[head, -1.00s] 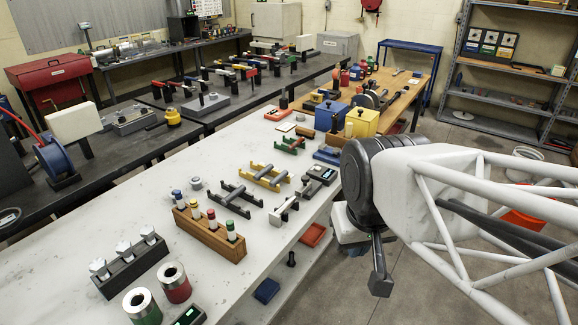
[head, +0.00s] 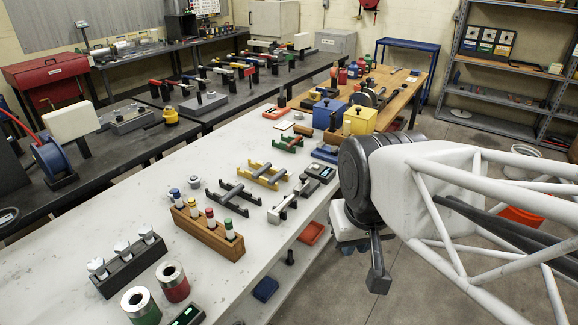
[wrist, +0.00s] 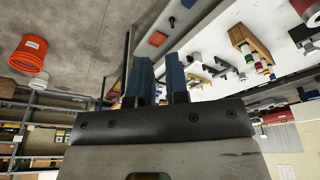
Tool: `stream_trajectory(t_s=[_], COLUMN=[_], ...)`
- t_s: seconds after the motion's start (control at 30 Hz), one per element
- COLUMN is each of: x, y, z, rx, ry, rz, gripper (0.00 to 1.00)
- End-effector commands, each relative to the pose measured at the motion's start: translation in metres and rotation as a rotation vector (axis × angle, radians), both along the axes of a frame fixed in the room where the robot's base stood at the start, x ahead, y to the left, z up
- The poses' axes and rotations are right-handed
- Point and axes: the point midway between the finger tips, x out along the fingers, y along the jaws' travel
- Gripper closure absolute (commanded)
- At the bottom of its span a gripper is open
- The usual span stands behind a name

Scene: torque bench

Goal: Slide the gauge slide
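I take the gauge slide to be the small pale and dark bar-shaped fixture (head: 284,208) near the right edge of the white bench; at this size I cannot be sure, nor tell its slider's position. My gripper (head: 351,246) hangs beyond that edge, to the right of the fixture and apart from it, partly hidden by my arm. In the wrist view its two blue fingers (wrist: 160,80) stand with a narrow gap between them. Nothing shows held in the gap.
A small box with a display (head: 320,173) sits behind the fixture. Yellow (head: 264,175) and dark grey (head: 234,197) brackets lie to its left. A wooden block with coloured plugs (head: 208,232) stands nearer.

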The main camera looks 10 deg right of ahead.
Motion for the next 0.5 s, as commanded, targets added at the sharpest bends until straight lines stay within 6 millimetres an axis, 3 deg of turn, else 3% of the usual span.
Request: stream_trajectory(t_s=[0.03,0.27,0.5], x=[0.001,0.017,0.057], y=[0.000,-0.001,-0.002], z=[0.000,0.004,0.012], rx=[0.001,0.014,0.042], ry=[0.001,0.009,0.029], rz=[-0.003,-0.056,-0.189], gripper=[0.77,0.43,0.43])
